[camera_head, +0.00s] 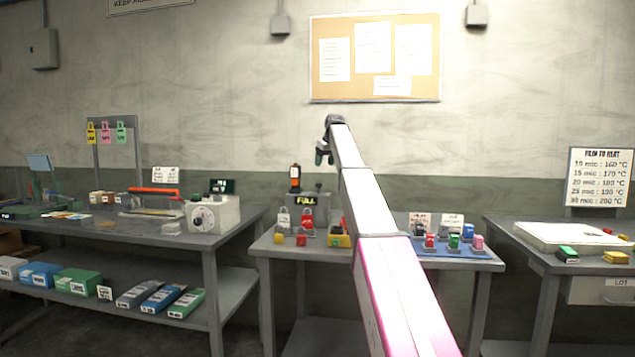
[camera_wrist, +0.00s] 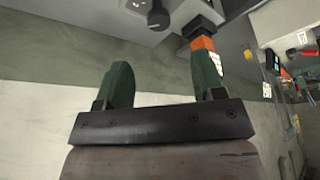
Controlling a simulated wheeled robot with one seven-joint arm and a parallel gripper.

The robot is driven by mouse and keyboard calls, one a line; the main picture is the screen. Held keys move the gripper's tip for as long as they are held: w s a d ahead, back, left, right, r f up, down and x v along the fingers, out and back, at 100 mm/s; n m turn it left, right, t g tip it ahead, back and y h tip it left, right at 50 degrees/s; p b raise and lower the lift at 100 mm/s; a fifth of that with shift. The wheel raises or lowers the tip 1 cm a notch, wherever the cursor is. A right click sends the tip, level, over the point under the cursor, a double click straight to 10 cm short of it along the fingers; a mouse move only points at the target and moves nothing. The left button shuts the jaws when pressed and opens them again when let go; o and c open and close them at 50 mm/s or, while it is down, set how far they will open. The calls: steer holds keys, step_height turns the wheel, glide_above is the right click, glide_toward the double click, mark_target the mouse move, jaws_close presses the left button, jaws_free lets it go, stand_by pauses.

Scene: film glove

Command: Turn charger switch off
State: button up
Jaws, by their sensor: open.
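The grey charger box (camera_head: 307,223) stands at the back of the middle table, with a black FULL sign (camera_head: 307,200) on it. An orange and black handheld unit (camera_head: 295,178) stands upright at its left. My gripper (camera_head: 323,152) is above and slightly right of the charger, open and empty. In the wrist view, which looks upside down, its two green fingers (camera_wrist: 163,82) are apart. A dark knob (camera_wrist: 158,17) on a grey face, likely the charger switch, shows beyond them. The orange and black unit (camera_wrist: 203,40) appears beyond the right fingertip; I cannot tell whether they touch.
Padlocks (camera_head: 307,222) hang or stand at the charger's front. A yellow bin (camera_head: 340,238) is beside it. A blue mat (camera_head: 455,256) with several coloured blocks lies to the right. A white dial box (camera_head: 213,215) stands on the left table. The wall is close behind.

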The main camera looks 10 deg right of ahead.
mark_target(319, 189)
steer(key=x, duration=1.1)
steer(key=shift+w+r, duration=0.15)
steer(key=shift+w, duration=0.15)
steer(key=shift+c, duration=0.4)
steer(key=c, duration=0.8)
